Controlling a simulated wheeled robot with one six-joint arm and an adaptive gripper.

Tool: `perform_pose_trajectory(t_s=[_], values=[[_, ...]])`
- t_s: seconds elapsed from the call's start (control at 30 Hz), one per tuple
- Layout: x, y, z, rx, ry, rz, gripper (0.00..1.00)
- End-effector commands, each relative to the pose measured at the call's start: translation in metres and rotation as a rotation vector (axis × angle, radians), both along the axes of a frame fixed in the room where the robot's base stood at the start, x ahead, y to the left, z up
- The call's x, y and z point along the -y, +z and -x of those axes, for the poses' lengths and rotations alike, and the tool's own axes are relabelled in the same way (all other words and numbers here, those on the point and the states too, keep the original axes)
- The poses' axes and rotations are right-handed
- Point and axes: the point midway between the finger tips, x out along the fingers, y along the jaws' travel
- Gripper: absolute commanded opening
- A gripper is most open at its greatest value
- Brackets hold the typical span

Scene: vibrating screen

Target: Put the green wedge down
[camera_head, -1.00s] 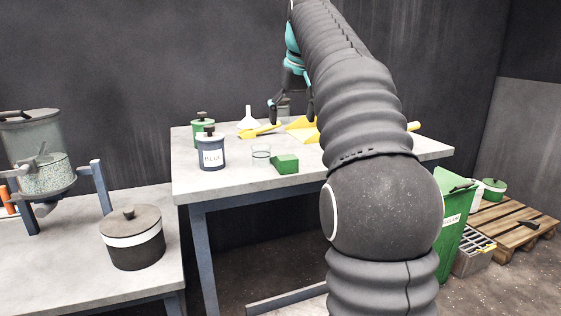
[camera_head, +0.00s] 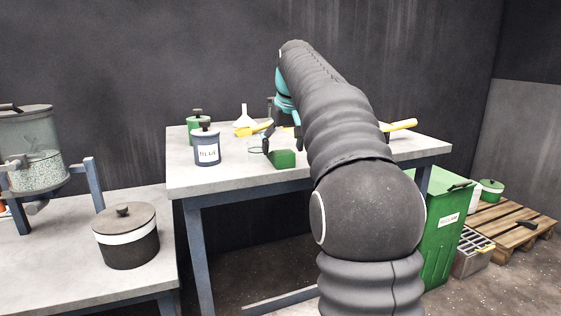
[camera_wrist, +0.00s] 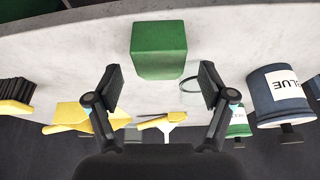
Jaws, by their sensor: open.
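The green wedge (camera_head: 284,159) rests on the grey table top, near its front edge. In the wrist view the green wedge (camera_wrist: 159,50) stands ahead of my fingertips, roughly centred between them. My gripper (camera_wrist: 160,85) is open with both fingers apart and nothing between the pads.
A blue-labelled pot (camera_head: 207,148) stands left of the wedge, with a green pot (camera_head: 198,122) behind it. A clear glass (camera_wrist: 190,84) is close beside the right finger. A white funnel (camera_head: 243,115) and yellow scoops (camera_head: 255,128) lie further back.

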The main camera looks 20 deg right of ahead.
Motion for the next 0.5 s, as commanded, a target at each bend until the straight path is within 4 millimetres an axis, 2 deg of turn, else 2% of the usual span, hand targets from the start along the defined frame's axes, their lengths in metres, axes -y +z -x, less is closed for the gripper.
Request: perform_pose_trajectory(t_s=[0.03, 0.13, 0.4, 0.5], values=[[0.0, -0.011, -0.003, -0.003, 0.0, -0.001, 0.81], [0.0, -0.021, -0.007, -0.002, 0.0, 0.0, 0.81], [0.001, -0.023, -0.009, -0.001, 0.0, 0.0, 0.81], [0.001, -0.023, -0.009, -0.001, 0.0, 0.0, 0.56]])
